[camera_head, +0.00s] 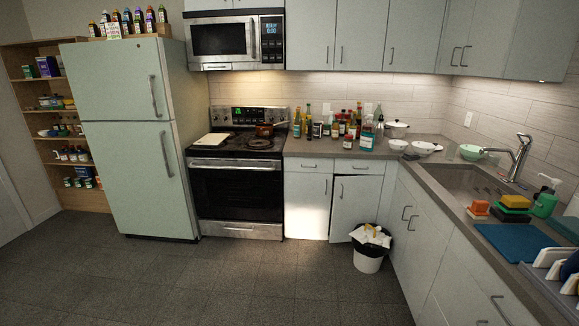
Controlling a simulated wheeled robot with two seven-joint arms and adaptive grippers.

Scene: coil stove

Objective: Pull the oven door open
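The oven (237,193) is part of a coil stove between the fridge and the lower cabinets. Its door has a dark glass window and looks shut. A silver horizontal oven handle (235,167) runs along the top of the door. A copper-coloured pot (264,131) and a pale flat board (212,140) are on the stove top. Neither of my grippers shows in the head view.
A pale green fridge (130,140) stands left of the stove. A white bin with a black liner (369,262) stands on the floor to the right, by a slightly open cabinet door (354,207). The grey floor (230,280) before the oven is clear.

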